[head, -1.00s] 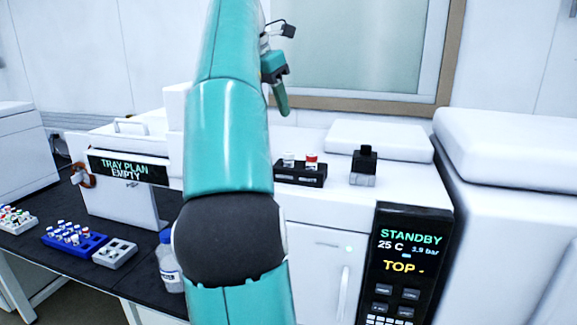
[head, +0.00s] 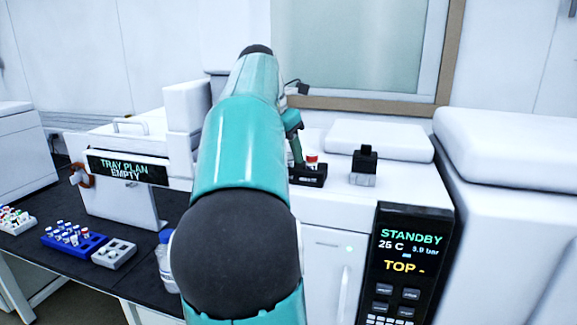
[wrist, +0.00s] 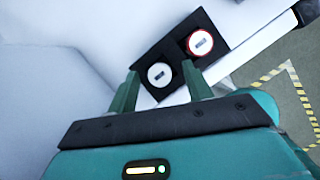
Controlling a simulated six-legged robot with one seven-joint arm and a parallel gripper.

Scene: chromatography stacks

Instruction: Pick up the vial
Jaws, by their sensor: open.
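Two capped vials stand in a small black rack (head: 312,179) on top of the white instrument. The red-capped vial (head: 312,159) shows in the head view; my arm and gripper hide the white-capped one there. In the wrist view, the white-capped vial (wrist: 160,74) and the red-capped vial (wrist: 201,42) are seen from above in the rack. My gripper (wrist: 160,72) is open, its fingers on either side of the white cap in that view. I cannot tell whether the fingertips are down to cap height or touch it. One finger also shows in the head view (head: 296,148).
A black-topped block (head: 363,165) stands right of the rack. A white lid (head: 377,142) lies behind. A blue vial rack (head: 75,239), a grey rack (head: 114,254) and a bottle (head: 167,265) are on the black bench. A display panel (head: 402,255) reads STANDBY.

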